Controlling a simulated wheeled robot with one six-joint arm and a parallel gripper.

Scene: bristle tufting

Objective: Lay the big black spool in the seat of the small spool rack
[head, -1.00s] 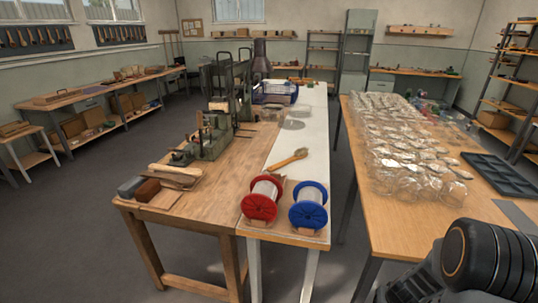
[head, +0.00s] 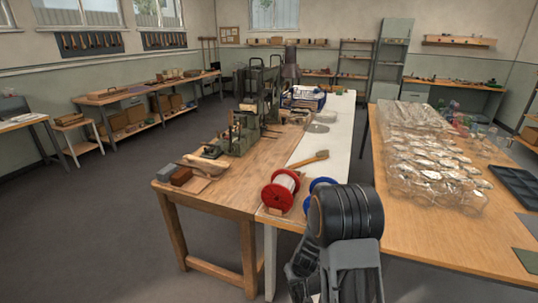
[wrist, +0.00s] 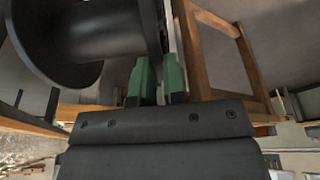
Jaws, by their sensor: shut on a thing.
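The big black spool (wrist: 70,75) fills the upper left of the wrist view, with its broad round flange and core close to the camera. My gripper (wrist: 157,75) is shut on the spool's rim, between its two green finger pads. The far part of the spool runs out of the picture. I cannot pick out the small spool rack for certain in either view.
A red spool (head: 280,191) and a blue spool (head: 309,188) rest at the near end of the white table (head: 313,147). My arm partly covers the blue one. A wooden bench (head: 232,187) adjoins on the left. A table with clear packages (head: 430,160) stands right. The left floor is clear.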

